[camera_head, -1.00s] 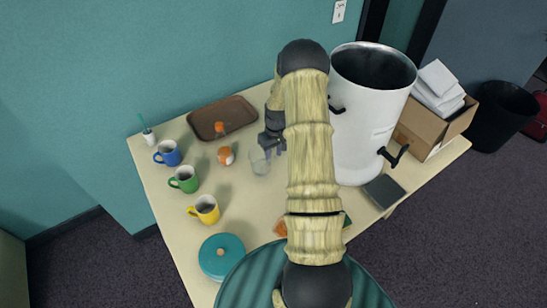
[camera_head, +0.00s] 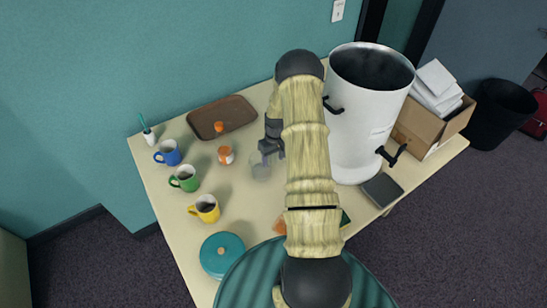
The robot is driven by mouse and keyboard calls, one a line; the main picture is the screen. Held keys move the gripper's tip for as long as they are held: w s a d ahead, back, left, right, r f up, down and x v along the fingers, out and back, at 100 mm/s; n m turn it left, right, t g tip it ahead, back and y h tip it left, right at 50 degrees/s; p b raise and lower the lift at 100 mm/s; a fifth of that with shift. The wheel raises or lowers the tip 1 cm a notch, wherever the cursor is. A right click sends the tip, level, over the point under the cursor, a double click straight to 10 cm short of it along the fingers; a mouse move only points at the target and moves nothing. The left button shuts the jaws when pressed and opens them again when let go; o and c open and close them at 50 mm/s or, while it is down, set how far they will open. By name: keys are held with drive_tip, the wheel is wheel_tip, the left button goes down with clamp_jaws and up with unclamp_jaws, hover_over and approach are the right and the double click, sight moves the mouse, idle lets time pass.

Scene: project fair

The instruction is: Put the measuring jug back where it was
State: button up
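The measuring jug (camera_head: 260,168) is a small clear vessel near the middle of the table (camera_head: 250,210). It looks upright; I cannot tell if its base touches the table. My gripper (camera_head: 269,152) is at the jug's upper right side, with its dark fingers at the rim. The fingers are small in the picture, but the jug moves along with them, so they appear shut on it. My arm covers part of the table to the right of the jug.
An orange-and-white jar (camera_head: 226,155) stands left of the jug, with a brown tray (camera_head: 235,112) behind. Blue (camera_head: 168,153), green (camera_head: 184,178) and yellow (camera_head: 205,208) mugs line the left. A big white urn (camera_head: 362,125) stands right. A teal lidded pot (camera_head: 221,255) is in front.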

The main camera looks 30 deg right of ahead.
drive_tip(key=r+b, duration=0.1)
drive_tip(key=r, duration=0.2)
drive_tip(key=r+b, duration=0.2)
drive_tip(key=r, duration=0.2)
drive_tip(key=r+b, duration=0.2)
drive_tip(key=r, duration=0.2)
drive_tip(key=shift+w+d, duration=0.1)
drive_tip(key=shift+d, duration=0.3)
drive_tip(key=shift+s+r, duration=0.25)
drive_tip(key=shift+r, duration=0.4)
drive_tip(key=shift+w, duration=0.1)
drive_tip(key=shift+a, duration=0.1)
